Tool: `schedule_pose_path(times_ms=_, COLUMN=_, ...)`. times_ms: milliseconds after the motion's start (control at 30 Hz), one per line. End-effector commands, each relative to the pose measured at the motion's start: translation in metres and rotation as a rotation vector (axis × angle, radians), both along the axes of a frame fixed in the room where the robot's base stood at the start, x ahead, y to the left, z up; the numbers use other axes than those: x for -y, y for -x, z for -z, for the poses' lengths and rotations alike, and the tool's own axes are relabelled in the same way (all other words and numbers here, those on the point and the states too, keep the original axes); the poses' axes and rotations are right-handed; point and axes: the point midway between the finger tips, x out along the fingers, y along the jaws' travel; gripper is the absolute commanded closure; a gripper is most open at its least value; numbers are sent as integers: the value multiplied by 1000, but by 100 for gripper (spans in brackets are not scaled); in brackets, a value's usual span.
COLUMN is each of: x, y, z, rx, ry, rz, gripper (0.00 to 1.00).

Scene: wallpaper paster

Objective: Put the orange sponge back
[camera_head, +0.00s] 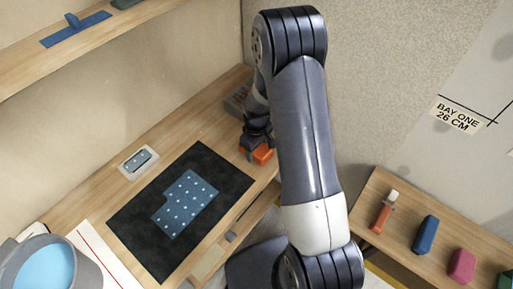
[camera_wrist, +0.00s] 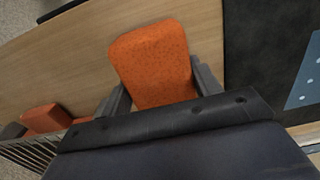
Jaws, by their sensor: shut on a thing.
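The orange sponge (camera_wrist: 153,62) fills the gap between the two fingers of my gripper (camera_wrist: 155,90) in the wrist view. My gripper is shut on it. In the head view my gripper (camera_head: 256,146) is at the right end of the wooden table, and the orange sponge (camera_head: 263,154) shows partly beneath it. I cannot tell whether the sponge touches the table.
A black mat (camera_head: 135,220) with a dotted blue sheet (camera_head: 186,203) lies left of my gripper. A small pale tray (camera_head: 138,162) lies behind it. A grey bucket (camera_head: 45,265) stands front left. A lower right shelf holds blue (camera_head: 426,235) and pink (camera_head: 462,266) blocks.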

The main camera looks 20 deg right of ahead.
Motion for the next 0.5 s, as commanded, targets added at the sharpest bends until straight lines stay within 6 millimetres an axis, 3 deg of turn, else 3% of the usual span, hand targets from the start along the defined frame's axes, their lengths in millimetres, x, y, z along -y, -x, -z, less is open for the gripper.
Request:
schedule_pose_path(times_ms=367, x=0, y=0, z=11, rx=0, ry=0, rz=0, gripper=64)
schedule_pose_path(times_ms=400, x=0, y=0, z=10, rx=0, ry=0, rz=0, gripper=38)
schedule_pose_path(times_ms=500, x=0, y=0, z=10, rx=0, ry=0, rz=0, gripper=30)
